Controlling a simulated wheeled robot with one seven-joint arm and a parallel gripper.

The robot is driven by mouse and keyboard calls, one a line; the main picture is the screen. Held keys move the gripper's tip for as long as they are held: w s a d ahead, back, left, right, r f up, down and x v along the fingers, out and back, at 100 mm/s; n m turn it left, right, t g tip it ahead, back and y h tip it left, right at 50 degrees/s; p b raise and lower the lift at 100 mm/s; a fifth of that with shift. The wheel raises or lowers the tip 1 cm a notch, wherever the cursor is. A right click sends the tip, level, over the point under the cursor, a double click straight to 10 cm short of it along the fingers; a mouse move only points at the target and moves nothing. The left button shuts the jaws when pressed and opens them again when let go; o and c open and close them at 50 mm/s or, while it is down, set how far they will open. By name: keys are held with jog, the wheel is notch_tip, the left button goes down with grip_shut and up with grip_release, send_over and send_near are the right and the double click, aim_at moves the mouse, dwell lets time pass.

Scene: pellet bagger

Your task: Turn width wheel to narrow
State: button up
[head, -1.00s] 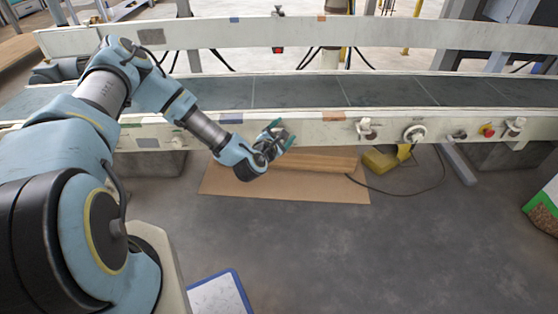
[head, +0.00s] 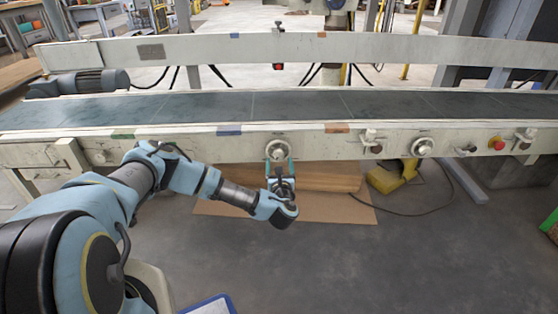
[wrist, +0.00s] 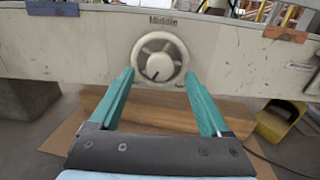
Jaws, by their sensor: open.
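A pale round handwheel (head: 277,150) with spokes sits on the front face of the conveyor's side rail. In the wrist view the wheel (wrist: 160,58) is straight ahead, below the word "Middle" (wrist: 162,20). A dark mark shows low on its hub, pointing down and slightly left. My gripper (head: 280,168) is in front of the wheel, just below its centre. In the wrist view my gripper (wrist: 158,76) is open, with one teal finger near each lower side of the wheel. I cannot tell whether the fingers touch the rim.
A blue mark (wrist: 52,9) and an orange mark (wrist: 285,34) flank the wheel on the rail. Another round knob (head: 422,147) and a red button (head: 497,143) are farther right. A wooden plank and cardboard lie on the floor below, with a yellow object (head: 385,180) beside them.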

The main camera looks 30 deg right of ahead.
aim_at(279, 155)
jog(key=shift+x, duration=1.8)
grip_shut()
